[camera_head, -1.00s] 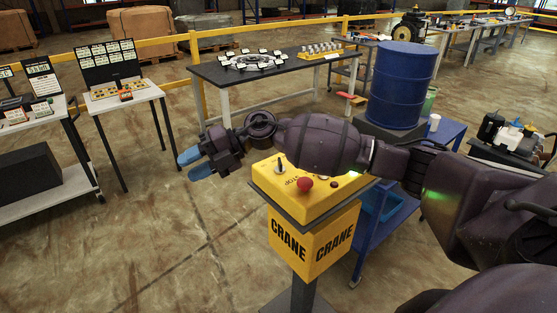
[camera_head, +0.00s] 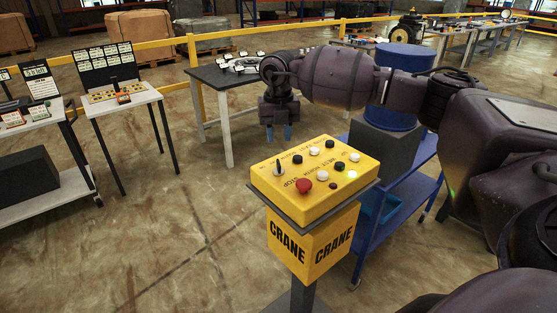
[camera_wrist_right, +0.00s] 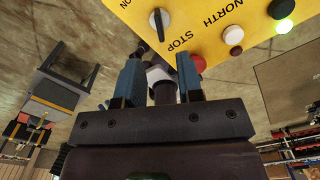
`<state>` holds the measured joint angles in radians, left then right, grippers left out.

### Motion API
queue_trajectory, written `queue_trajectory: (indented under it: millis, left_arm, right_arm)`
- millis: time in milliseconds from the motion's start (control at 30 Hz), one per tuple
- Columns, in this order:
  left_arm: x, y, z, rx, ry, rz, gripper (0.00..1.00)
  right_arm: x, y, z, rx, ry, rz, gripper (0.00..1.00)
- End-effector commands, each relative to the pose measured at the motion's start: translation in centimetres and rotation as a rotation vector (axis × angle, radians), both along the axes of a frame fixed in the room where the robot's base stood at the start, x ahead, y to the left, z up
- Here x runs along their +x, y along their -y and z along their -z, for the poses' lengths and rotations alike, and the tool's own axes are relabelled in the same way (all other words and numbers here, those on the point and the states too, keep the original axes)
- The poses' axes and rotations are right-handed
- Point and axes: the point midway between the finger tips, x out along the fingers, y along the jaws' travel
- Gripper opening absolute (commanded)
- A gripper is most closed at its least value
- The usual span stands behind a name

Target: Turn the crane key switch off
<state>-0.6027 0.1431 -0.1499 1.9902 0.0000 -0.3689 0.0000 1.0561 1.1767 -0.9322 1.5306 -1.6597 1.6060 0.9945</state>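The crane control box (camera_head: 318,173) is yellow, on a stand marked CRANE. Its key switch (camera_head: 279,167), a light disc with a dark upright key, sits at the panel's left corner near the STOP lettering. In the right wrist view the key switch (camera_wrist_right: 158,22) lies beyond the fingertips, its dark key roughly along the picture's vertical. My right gripper (camera_head: 279,133) points down behind the box, apart from the key. In the wrist view its blue fingers (camera_wrist_right: 157,72) are spread, with no key between them. My left gripper is out of view.
The red stop button (camera_head: 304,186) is beside the key switch; several black and white buttons cover the panel. A dark table (camera_head: 215,76) stands behind. A blue cart (camera_head: 412,190) is right of the box. Open floor lies to the left.

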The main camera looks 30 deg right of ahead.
Motion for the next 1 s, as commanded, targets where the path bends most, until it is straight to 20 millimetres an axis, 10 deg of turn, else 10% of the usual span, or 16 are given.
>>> queue_trajectory:
  millis: [500, 1000]
  left_arm:
    - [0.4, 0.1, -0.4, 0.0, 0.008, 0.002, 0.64]
    - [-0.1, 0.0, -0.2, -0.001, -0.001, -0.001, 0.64]
  right_arm:
    - [0.0, 0.0, 7.5, 0.002, 0.0, -0.001, 0.34]
    - [0.0, -0.1, 8.2, 0.003, 0.001, -0.001, 0.22]
